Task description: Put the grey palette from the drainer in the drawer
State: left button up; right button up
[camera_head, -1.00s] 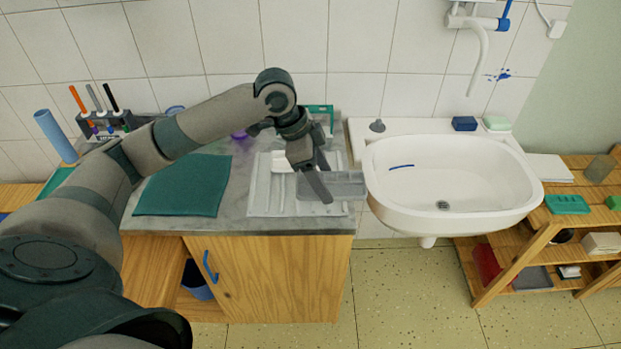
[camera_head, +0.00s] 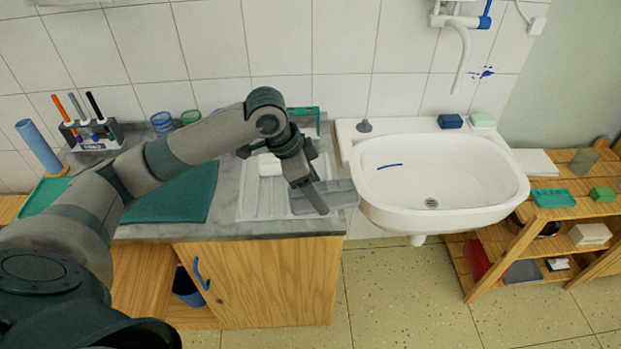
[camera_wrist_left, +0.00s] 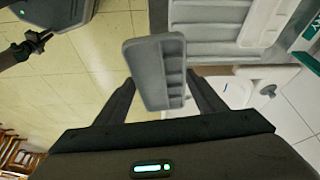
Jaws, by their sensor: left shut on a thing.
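The grey palette (camera_head: 338,193) is a flat tray with compartments, held tilted over the right front end of the drainer, partly past the counter's right edge. My left gripper (camera_head: 318,202) is shut on it; one finger crosses in front of it. The left wrist view shows the palette (camera_wrist_left: 153,72) between the gripper's two fingers (camera_wrist_left: 165,95). The pale drainer (camera_head: 252,200) lies on the counter, partly hidden by my arm and the palette. I cannot make out an open drawer. My right gripper is not seen.
A wooden cabinet (camera_head: 265,285) with a blue handle (camera_head: 201,273) stands under the grey counter. The white sink (camera_head: 440,172) is close on the right. A green mat (camera_head: 178,198) lies left of the drainer. Floor in front is clear.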

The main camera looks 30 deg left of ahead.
pick_arm(q)
jog(key=s+d+f+n+t+y, duration=0.1)
jog(key=s+d+f+n+y, duration=0.2)
jog(key=f+n, duration=0.3)
jog(key=d+n, duration=0.1)
jog(key=n, duration=0.3)
jog(key=shift+s+d+f+t, duration=0.2)
jog(key=shift+s+d+t, duration=0.1)
jog(key=shift+d+t, duration=0.1)
